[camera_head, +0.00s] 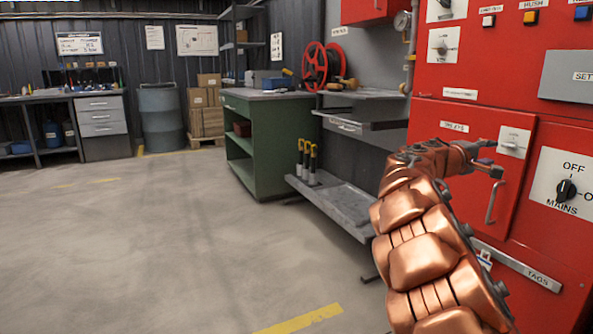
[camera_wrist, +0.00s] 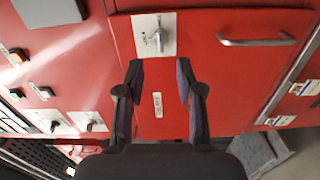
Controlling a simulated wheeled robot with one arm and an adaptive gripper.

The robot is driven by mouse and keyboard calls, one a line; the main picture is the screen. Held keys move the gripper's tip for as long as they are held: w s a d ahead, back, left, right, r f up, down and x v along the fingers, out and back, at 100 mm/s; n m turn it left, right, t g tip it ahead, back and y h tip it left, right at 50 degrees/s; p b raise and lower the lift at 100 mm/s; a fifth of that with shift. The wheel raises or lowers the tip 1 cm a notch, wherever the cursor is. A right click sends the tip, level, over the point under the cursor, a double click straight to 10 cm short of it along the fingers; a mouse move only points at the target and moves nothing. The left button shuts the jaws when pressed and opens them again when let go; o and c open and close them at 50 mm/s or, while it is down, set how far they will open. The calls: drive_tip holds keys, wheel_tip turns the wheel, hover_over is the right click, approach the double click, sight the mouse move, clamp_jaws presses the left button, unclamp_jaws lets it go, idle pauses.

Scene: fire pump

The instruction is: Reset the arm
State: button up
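My copper-coloured arm (camera_head: 420,245) reaches up in front of the red cabinet at the right of the head view. My gripper (camera_head: 492,160) is at its end, near the upper part of a small red door (camera_head: 468,200). In the wrist view my gripper (camera_wrist: 160,75) has its two dark fingers apart, with nothing between them. Beyond the fingers is the red door (camera_wrist: 225,85) with a small label, a knob on a white plate (camera_wrist: 158,38) and a metal handle (camera_wrist: 256,41). I cannot tell the exact gap to the door.
The red panel has a MAINS knob (camera_head: 567,190) and a TAGS strip (camera_head: 537,276). A grey shelf unit (camera_head: 345,205) stands left of my arm, with a green workbench (camera_head: 268,150) beyond. A blue drum (camera_head: 161,118) is at the back. The concrete floor at left is clear.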

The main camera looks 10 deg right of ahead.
drive_tip(key=s+a+r+m+g+y+p, duration=0.2)
drive_tip(key=s+a+r+p, duration=0.15)
drive_tip(key=s+p, duration=0.45)
drive_tip(key=s+a+r+m+g+y+p, duration=0.25)
drive_tip(key=s+r+p, duration=0.25)
drive_tip(key=s+p, duration=0.25)
drive_tip(key=s+a+r+g+y+p, duration=0.1)
drive_tip(key=s+a+y+p, duration=0.5)
drive_tip(key=s+a+p, duration=0.7)
drive_tip(key=s+a+r+n+g+y+p, duration=0.1)
drive_tip(key=s+a+y+p, duration=0.6)
drive_tip(key=s+a+p, duration=0.6)
drive_tip(key=s+a, duration=0.2)
drive_tip(key=a, duration=0.6)
drive_tip(key=shift+s+a+r, duration=0.15)
drive_tip(key=shift+s+r, duration=0.15)
drive_tip(key=shift+n, duration=0.25)
